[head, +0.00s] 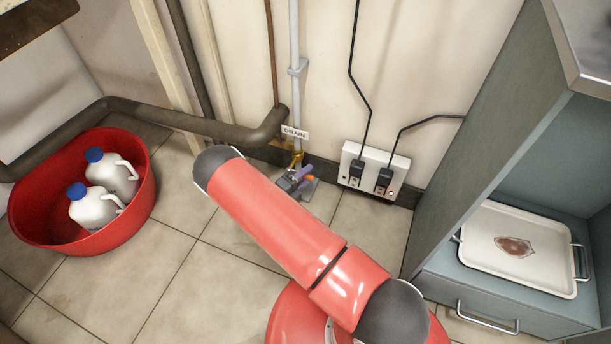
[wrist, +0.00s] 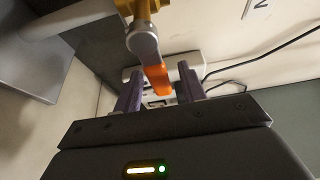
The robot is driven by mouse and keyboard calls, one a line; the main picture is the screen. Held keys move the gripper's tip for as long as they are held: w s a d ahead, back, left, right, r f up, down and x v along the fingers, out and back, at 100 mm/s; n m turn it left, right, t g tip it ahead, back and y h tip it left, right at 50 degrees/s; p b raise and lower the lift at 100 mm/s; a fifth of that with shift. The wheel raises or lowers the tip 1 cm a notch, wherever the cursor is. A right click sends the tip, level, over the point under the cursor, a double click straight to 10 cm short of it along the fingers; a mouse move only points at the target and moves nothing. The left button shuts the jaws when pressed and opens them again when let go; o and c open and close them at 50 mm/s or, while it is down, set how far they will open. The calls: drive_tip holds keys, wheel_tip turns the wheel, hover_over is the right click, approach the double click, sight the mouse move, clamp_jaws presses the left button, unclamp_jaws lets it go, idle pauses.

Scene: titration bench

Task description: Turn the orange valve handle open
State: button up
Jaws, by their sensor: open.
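The orange valve handle (wrist: 157,79) hangs from a grey lever arm under the brass valve body (wrist: 145,8) in the wrist view. My gripper (wrist: 160,88) is open, with one purple finger on each side of the handle. Gaps show between the handle and both fingers. I cannot tell how deep the handle sits between them. In the head view, the brass valve (head: 296,158) is low on the grey pipe under the DRAIN label (head: 294,132). My gripper (head: 299,176) is right below it and mostly hides the handle.
A white outlet box (head: 373,170) with two black cords is on the wall just right of the valve. A red tub (head: 140,205) with two white jugs stands at left. A grey cabinet with a white tray (head: 478,262) is at right.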

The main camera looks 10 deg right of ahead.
drive_tip(key=shift+w+d, duration=0.1)
drive_tip(key=shift+d, duration=0.05)
clamp_jaws()
